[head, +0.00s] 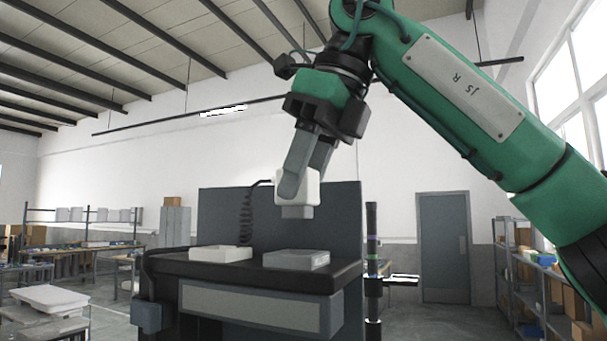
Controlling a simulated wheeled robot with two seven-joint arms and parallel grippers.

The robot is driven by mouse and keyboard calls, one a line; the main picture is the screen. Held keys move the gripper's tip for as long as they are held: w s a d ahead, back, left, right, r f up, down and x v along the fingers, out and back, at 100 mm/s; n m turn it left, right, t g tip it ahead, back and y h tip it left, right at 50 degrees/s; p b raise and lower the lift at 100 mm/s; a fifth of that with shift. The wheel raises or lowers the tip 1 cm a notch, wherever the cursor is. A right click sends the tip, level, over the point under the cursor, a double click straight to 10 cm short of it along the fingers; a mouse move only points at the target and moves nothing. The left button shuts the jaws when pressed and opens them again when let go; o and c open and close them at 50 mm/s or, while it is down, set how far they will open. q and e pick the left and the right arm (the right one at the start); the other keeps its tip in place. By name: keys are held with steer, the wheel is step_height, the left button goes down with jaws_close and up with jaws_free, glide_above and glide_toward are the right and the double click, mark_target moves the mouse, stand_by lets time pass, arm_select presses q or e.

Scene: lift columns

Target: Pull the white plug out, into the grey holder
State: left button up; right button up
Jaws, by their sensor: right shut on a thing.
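My right gripper (304,178) comes down from the upper right and is shut on the white plug (311,191). The plug is upright, with a grey lower part showing beneath its white body. One finger covers part of its front. The plug hangs above the bench, over the grey holder (296,260), with a visible gap between them. The holder is a low grey block on the right half of the bench top; its opening is not visible. My left gripper is not in view.
A low white block (220,253) sits left of the holder on the dark bench (200,265). A coiled black cable (246,217) hangs in front of the grey back panel (220,213). A dark post with coloured bands (372,250) stands right of the bench.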

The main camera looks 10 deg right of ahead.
mark_target(307, 206)
steer(key=shift+f+b, duration=1.55)
steer(key=shift+f, duration=0.75)
stand_by(0.5)
stand_by(0.4)
steer(key=o, duration=1.6)
steer(key=shift+c, duration=0.2)
steer(key=shift+r, duration=0.1)
steer(key=shift+r+p, duration=3.45)
steer(key=shift+p, duration=0.25)
